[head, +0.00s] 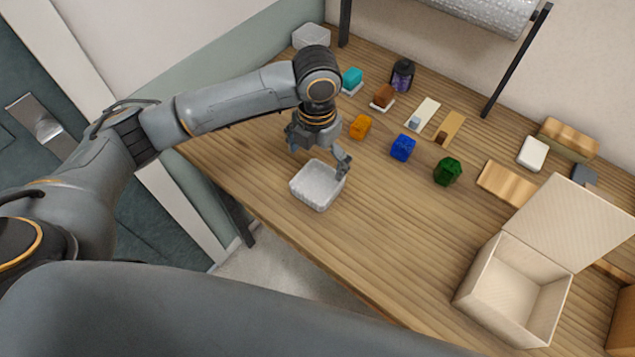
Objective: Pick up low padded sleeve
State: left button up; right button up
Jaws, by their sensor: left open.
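The low padded sleeve looks to be the pale, shallow, open-topped container (314,198) near the front edge of the wooden table in the head view. My left gripper (320,158) is open, pointing down over the back edge of this container. One finger reaches close to its back right corner; I cannot tell whether it touches. The other finger is behind and to the left of it. My right gripper is not in view.
An orange block (360,127), a blue block (402,148) and a dark green block (447,171) stand to the right. An open cardboard box (480,285) stands at the front right. The table between the pale container and the box is clear.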

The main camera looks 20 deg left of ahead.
aim_at(317, 188)
pick_arm(q)
notch_tip(317, 188, down, 3)
jog(key=shift+r, duration=0.1)
notch_tip(317, 188, down, 4)
jog(key=shift+s+d+f+p, duration=0.1)
jog(key=shift+s+p, duration=0.05)
jog(key=shift+p, duration=0.7)
jog(key=shift+f, duration=0.5)
jog(key=c, duration=0.6)
